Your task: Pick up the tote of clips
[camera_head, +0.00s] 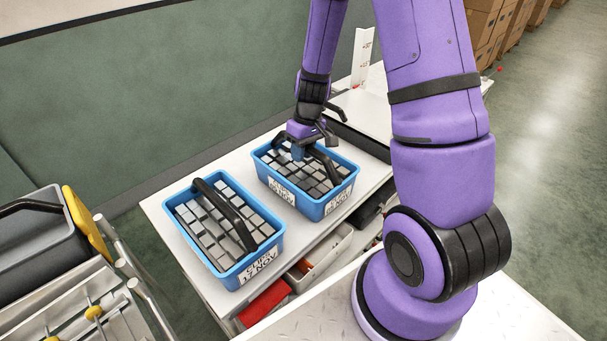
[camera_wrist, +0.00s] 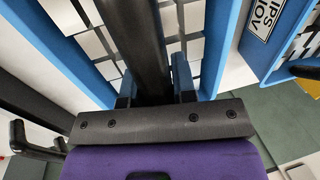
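Two blue totes full of grey clips, each with a dark arched handle, are on the white table in the head view. The near tote (camera_head: 236,272) reads "17 NOV"; the far tote (camera_head: 313,207) has a label I cannot fully read. My gripper (camera_head: 299,150) is at the far tote's handle (camera_head: 326,166). In the wrist view, the blue fingers of my gripper (camera_wrist: 155,88) lie close on both sides of the dark handle (camera_wrist: 138,40), with no clear gap. The far tote looks level and appears to rest on the table. The other tote's labelled wall (camera_wrist: 266,22) shows at right.
The white table (camera_head: 165,222) has shelves below with a red bin (camera_head: 264,301) and a white bin (camera_head: 325,252). A rack with a grey crate (camera_head: 38,240) stands at left. A green wall runs behind the table. Cardboard boxes (camera_head: 490,25) are at the back right.

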